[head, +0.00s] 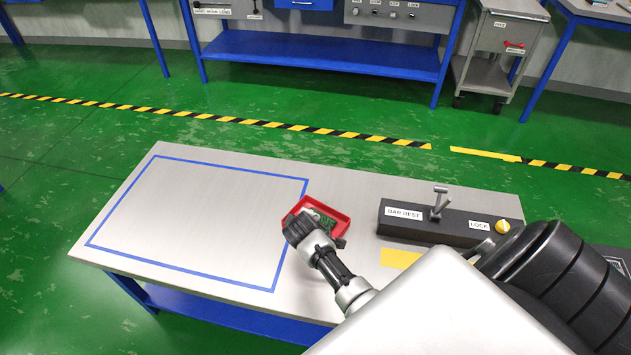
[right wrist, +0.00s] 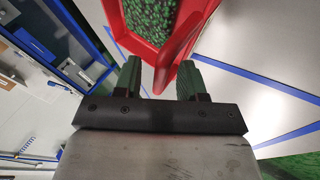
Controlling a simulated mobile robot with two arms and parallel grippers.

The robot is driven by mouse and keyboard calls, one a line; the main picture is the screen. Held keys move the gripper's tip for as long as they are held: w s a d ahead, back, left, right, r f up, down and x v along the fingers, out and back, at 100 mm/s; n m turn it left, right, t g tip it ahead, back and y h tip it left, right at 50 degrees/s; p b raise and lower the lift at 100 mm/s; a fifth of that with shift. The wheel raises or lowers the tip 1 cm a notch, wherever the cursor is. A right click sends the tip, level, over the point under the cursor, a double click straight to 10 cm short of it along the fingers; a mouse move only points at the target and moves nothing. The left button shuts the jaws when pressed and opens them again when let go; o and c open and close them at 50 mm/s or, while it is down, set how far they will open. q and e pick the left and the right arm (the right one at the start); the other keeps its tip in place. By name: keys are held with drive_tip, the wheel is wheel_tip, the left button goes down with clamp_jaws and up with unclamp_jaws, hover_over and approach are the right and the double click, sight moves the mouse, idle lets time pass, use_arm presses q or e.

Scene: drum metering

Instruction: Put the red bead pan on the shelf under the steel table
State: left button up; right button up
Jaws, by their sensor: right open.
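The red bead pan (head: 341,220) sits on the steel table (head: 375,185), just right of the blue outlined area. It holds green beads, and part of it is hidden behind my right gripper (head: 305,228). In the right wrist view, my right gripper (right wrist: 160,80) is open. The blue shelf (head: 215,309) under the steel table shows below the front edge. My left gripper is not in view.
The blue outlined area (head: 200,215) is empty. A blue bench (head: 320,55) and a grey cart (head: 498,50) stand behind.

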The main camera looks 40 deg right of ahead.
clamp_jaws()
drive_tip(key=shift+w, duration=0.1)
idle(0.5)
drive_tip(key=shift+r, duration=0.55)
drive_tip(key=r, duration=0.1)
drive_tip(key=r+p, duration=0.1)
drive_tip(key=d+r, duration=0.1)
drive_tip(key=shift+s+r, duration=0.4)
drive_tip(key=s+d+r+p, duration=0.2)
drive_tip(key=s+d+r, duration=0.4)
drive_tip(key=s+d, duration=0.2)
drive_tip(key=s+a+r+n+y, duration=0.2)
drive_tip(key=s+a+r+n, duration=0.1)
drive_tip(key=a+r, duration=0.6)
drive_tip(key=s+a+r+n+t+y+p, duration=0.1)
drive_tip(key=s+a+r+n+y, duration=0.1)
drive_tip(key=a+r, duration=0.7)
drive_tip(key=s+a+n, duration=0.1)
drive_tip(key=a+n, duration=0.1)
drive_tip(key=a, duration=0.2)
drive_tip(key=shift+a+r+y, duration=0.15)
drive_tip(key=shift+r+y, duration=0.15)
drive_tip(key=shift+r, duration=0.1)
